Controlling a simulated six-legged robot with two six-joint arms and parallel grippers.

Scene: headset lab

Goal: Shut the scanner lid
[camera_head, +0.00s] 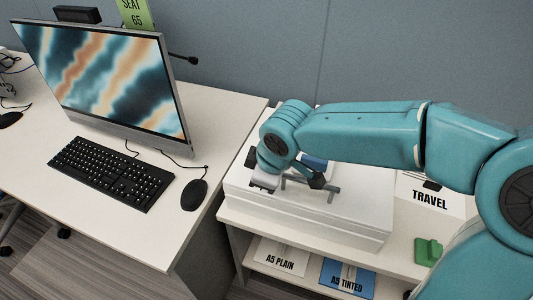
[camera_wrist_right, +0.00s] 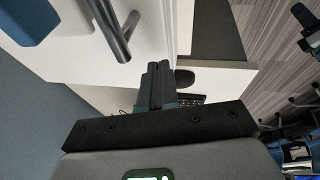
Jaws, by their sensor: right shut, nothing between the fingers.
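The scanner (camera_head: 350,228) is a white box on a low white cabinet, with a grey bar handle (camera_head: 333,194) on its upper face. The lid appears to lie low and nearly flat, but my arm covers its far part and I cannot tell whether a gap remains. My right gripper (camera_head: 318,182) is over the scanner beside the handle, shut and empty. In the right wrist view its fingers (camera_wrist_right: 158,68) are together, and the handle (camera_wrist_right: 108,28) is up and left of them, apparently apart. My left gripper is not in view.
A desk to the left holds a monitor (camera_head: 110,85), keyboard (camera_head: 112,172) and mouse (camera_head: 193,194). A TRAVEL box (camera_head: 430,196) and a green object (camera_head: 428,251) are right of the scanner. Paper packs labelled A5 PLAIN (camera_head: 281,256) and A5 TINTED (camera_head: 346,279) lie on the shelf below.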

